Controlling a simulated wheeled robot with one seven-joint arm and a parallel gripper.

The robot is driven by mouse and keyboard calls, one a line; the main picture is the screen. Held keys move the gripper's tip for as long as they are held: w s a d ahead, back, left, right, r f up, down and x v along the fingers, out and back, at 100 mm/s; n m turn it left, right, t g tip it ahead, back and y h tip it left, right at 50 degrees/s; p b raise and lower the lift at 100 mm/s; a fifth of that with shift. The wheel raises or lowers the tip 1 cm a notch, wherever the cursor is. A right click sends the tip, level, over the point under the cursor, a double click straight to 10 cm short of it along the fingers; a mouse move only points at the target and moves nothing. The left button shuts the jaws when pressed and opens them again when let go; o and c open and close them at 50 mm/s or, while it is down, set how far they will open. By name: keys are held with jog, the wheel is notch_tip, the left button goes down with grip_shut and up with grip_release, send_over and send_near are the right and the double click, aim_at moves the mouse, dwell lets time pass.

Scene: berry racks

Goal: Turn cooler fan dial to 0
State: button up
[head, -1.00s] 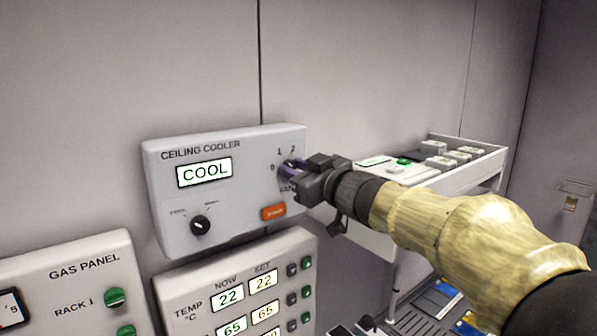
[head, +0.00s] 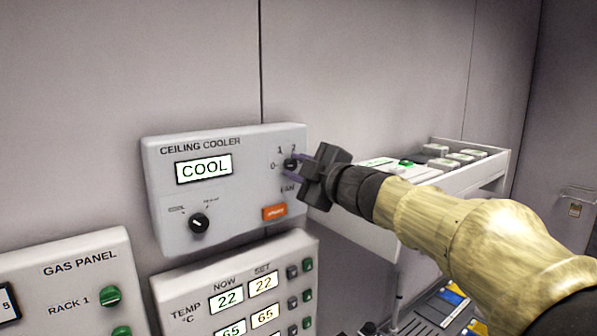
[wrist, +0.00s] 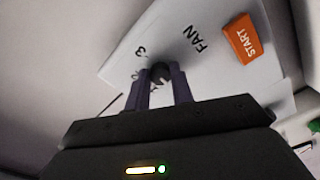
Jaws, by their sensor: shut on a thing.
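The ceiling cooler panel (head: 240,200) is a white box on the wall with a display (head: 204,170) reading COOL. Its fan dial (head: 291,164) is a small dark knob at the upper right, above the word FAN, with 0, 1 and 2 marked around it. My gripper (head: 297,166) is shut on this knob, one purple finger on each side. In the wrist view the dark knob (wrist: 160,71) sits between my fingertips (wrist: 160,77), with a 3 beside it. I cannot tell which mark the knob points to.
An orange START button (head: 274,212) is just below the fan dial. A black mode knob (head: 199,223) is at the panel's lower left. The gas panel (head: 75,285) and a temperature panel (head: 185,300) are below. A white shelf (head: 462,180) stands to the right.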

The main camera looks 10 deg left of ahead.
grip_shut()
jog(key=o, duration=1)
grip_release()
jog(key=shift+s, duration=0.1)
jog(key=b+v, duration=0.4)
jog(key=v, duration=1.3)
jog(key=shift+s+d, duration=0.1)
